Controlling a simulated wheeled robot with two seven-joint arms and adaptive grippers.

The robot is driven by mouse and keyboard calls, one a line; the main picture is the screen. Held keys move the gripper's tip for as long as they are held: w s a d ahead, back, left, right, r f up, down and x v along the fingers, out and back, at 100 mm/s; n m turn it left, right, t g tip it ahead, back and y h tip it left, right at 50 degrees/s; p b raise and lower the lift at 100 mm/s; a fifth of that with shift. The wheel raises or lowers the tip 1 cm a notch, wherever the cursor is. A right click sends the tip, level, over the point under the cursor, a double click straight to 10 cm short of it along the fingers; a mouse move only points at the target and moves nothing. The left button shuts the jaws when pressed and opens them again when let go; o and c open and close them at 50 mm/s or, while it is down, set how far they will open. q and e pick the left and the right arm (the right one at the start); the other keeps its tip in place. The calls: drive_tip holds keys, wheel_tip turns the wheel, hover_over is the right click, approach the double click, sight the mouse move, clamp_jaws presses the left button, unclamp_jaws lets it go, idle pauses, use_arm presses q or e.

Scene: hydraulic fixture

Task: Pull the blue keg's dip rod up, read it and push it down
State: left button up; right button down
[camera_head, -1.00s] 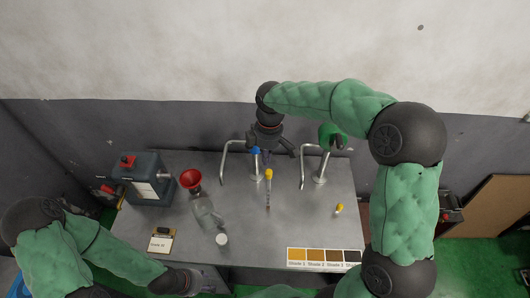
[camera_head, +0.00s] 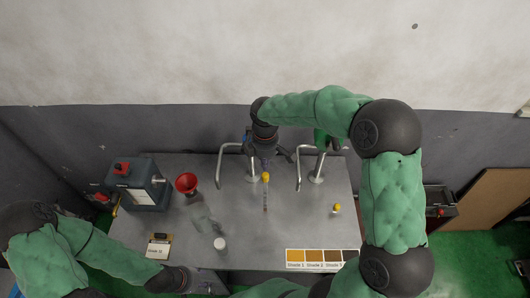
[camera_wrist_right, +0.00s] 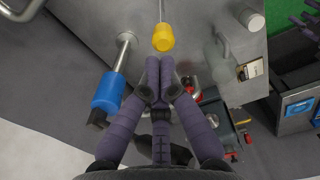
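A yellow knob (camera_head: 266,176) on a thin rod (camera_head: 265,200) is beside the post; the knob also shows in the wrist view (camera_wrist_right: 163,38). No blue keg body is visible. My right gripper (camera_head: 268,164) hangs just behind the knob; in the wrist view its fingertips (camera_wrist_right: 160,62) are close together just short of it. I cannot tell whether they touch it. My left gripper (camera_head: 195,283) is low at the table's front, its fingers unclear.
The grey table (camera_head: 305,225) carries a red funnel (camera_head: 187,183), a clear bottle (camera_head: 203,212), a white cap (camera_head: 220,244), a grade colour card (camera_head: 318,257) and a second yellow knob (camera_head: 336,209). A grey box (camera_head: 145,192) stands left. A bent metal handle (camera_head: 220,165) stands near the gripper.

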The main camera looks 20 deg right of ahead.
sight(265, 201)
drive_tip(key=shift+f, duration=1.45)
wheel_tip(265, 201, down, 24)
drive_tip(key=b, duration=1.4)
drive_tip(key=shift+r, duration=0.1)
drive_tip(key=shift+s, duration=0.15)
drive_tip(key=shift+s+a, duration=0.1)
